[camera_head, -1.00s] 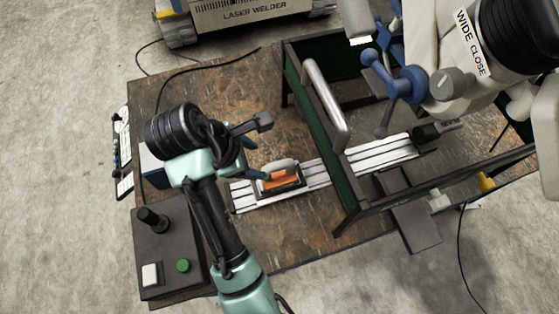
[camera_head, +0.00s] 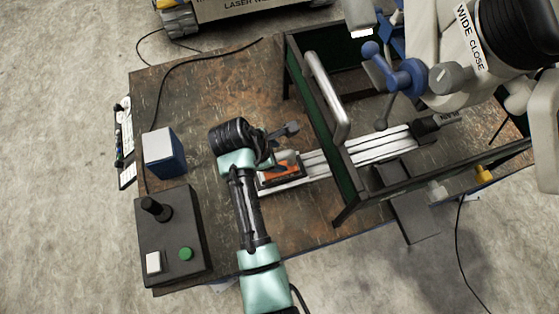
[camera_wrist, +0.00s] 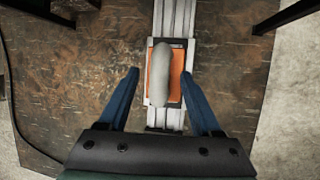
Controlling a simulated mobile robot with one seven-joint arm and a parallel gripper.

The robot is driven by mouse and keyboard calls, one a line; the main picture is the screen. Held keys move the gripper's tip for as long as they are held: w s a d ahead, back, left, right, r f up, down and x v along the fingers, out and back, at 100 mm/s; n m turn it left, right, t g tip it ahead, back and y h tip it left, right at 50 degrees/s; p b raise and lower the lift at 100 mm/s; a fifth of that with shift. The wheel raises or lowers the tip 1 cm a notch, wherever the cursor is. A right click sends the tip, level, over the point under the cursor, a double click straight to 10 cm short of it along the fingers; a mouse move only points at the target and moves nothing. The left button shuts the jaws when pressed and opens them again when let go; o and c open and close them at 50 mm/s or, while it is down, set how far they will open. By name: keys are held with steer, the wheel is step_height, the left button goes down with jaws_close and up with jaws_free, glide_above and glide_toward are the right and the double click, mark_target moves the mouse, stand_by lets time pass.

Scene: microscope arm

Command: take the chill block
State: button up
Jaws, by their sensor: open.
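An orange block (camera_wrist: 176,95) with a rounded grey bar (camera_wrist: 160,75) on top sits in a grey holder on a slotted rail; I take this to be the chill block, but no label confirms it. It also shows in the head view (camera_head: 280,171), partly hidden by my gripper. My gripper (camera_wrist: 160,73) is open, its blue fingers on either side of the block in the wrist view, apart from it. The height gap between fingers and block cannot be told.
The pale slotted rail (camera_head: 375,149) runs right beneath a dark frame with a silver handle (camera_head: 327,97). A white-and-blue box (camera_head: 164,152) and a control box with a joystick (camera_head: 170,240) stand at left. A microscope-like arm (camera_head: 430,60) hangs at upper right.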

jaws_close()
stand_by(0.3)
stand_by(1.1)
steer(key=shift+w+r, duration=0.2)
